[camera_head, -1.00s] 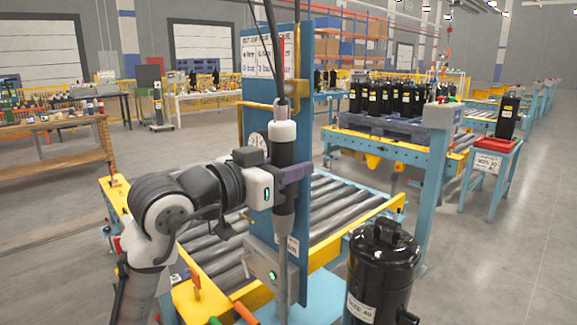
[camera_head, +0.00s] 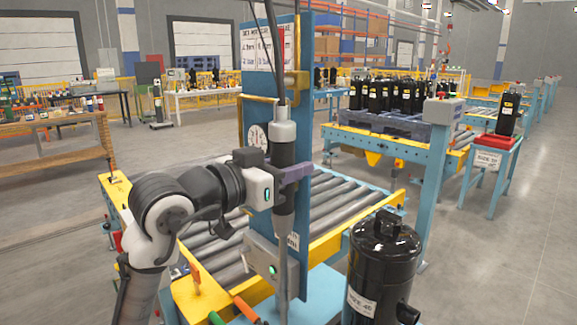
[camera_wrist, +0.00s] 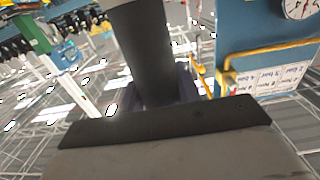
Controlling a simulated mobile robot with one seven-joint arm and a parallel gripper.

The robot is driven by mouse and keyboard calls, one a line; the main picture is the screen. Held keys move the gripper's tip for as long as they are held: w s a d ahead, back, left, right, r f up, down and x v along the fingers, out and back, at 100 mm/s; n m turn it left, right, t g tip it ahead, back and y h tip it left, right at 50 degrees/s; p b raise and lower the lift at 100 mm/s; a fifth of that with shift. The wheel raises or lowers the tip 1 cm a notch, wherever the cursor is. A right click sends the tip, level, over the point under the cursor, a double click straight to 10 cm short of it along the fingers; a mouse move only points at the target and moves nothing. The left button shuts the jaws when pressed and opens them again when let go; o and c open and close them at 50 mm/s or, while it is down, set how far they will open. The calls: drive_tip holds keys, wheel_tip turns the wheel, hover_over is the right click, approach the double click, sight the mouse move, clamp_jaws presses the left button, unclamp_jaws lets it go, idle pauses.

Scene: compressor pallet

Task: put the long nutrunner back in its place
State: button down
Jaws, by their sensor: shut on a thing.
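The long nutrunner (camera_head: 283,210) is a dark upright tool with a light grey collar, a thin shaft pointing down and a cable running up from its top. My gripper (camera_head: 296,174) is shut around its body, in front of the blue post (camera_head: 262,110). In the wrist view the tool's dark body (camera_wrist: 148,50) stands between the jaws (camera_wrist: 165,95). A yellow bracket (camera_head: 298,84) sticks out at the post's upper right edge, above and right of my gripper. I cannot tell which fitting on the post is the tool's place.
A black compressor (camera_head: 383,265) stands at the front right, close to the nutrunner's shaft. A grey box (camera_head: 272,262) with a green light is low on the post. A roller conveyor (camera_head: 335,205) lies behind. A pallet of compressors (camera_head: 385,122) stands farther back.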

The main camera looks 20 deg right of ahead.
sight(289, 204)
drive_tip(key=shift+f+b, duration=2.4)
drive_tip(key=shift+f, duration=0.8)
idle(0.7)
drive_tip(key=c, duration=1.1)
unclamp_jaws()
drive_tip(key=shift+o, duration=1)
drive_tip(key=shift+f, duration=0.15)
drive_tip(key=b+v, duration=0.2)
drive_tip(key=v, duration=1.2)
